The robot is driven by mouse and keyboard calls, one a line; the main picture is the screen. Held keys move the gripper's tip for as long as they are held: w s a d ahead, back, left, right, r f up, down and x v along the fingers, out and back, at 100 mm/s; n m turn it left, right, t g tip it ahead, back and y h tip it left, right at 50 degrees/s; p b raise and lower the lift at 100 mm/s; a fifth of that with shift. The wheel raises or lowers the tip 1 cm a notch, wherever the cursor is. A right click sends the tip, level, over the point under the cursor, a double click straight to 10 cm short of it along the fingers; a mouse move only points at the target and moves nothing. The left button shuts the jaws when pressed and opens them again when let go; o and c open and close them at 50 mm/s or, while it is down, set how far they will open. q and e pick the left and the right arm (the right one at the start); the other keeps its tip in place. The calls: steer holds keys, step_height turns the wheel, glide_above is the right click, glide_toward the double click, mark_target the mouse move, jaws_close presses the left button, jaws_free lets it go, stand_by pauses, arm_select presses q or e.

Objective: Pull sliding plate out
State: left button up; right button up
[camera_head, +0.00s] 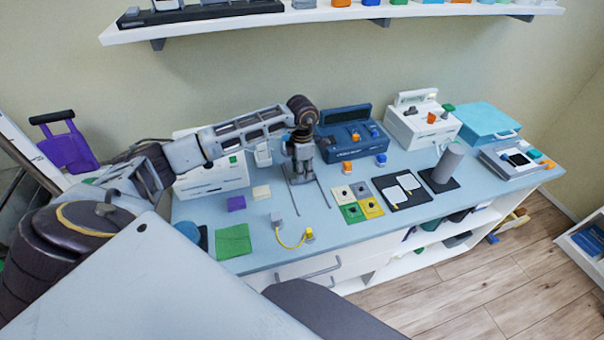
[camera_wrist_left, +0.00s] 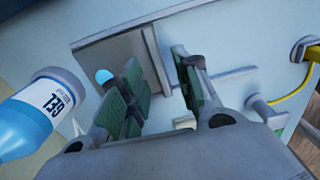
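My left gripper (camera_head: 301,172) reaches down from above over the left-middle of the blue-grey table. In the left wrist view its green-padded fingers (camera_wrist_left: 160,92) stand apart, so it is open. A flat grey plate (camera_wrist_left: 108,52) lies beyond the fingers, with a narrow upright grey tab (camera_wrist_left: 153,58) at its edge near the gap between them. I cannot tell whether a finger touches the tab. In the head view, two thin grey rails (camera_head: 324,193) run toward the table's front edge below the gripper; the plate is mostly hidden by the gripper there. My right gripper is not in view.
A blue-and-white gel bottle (camera_wrist_left: 42,108) stands close to the left fingers. A dark blue box (camera_head: 352,135) is behind right of the gripper, and a white box (camera_head: 212,178) is at its left. A yellow cord (camera_head: 290,243) lies in front. Colored tiles (camera_head: 371,207) lie to the right.

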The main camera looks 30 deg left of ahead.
arm_select(q)
steer(key=shift+f, duration=1.05)
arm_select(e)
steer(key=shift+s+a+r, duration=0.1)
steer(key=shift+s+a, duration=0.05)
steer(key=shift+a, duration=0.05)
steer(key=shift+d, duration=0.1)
arm_select(q)
jaws_close()
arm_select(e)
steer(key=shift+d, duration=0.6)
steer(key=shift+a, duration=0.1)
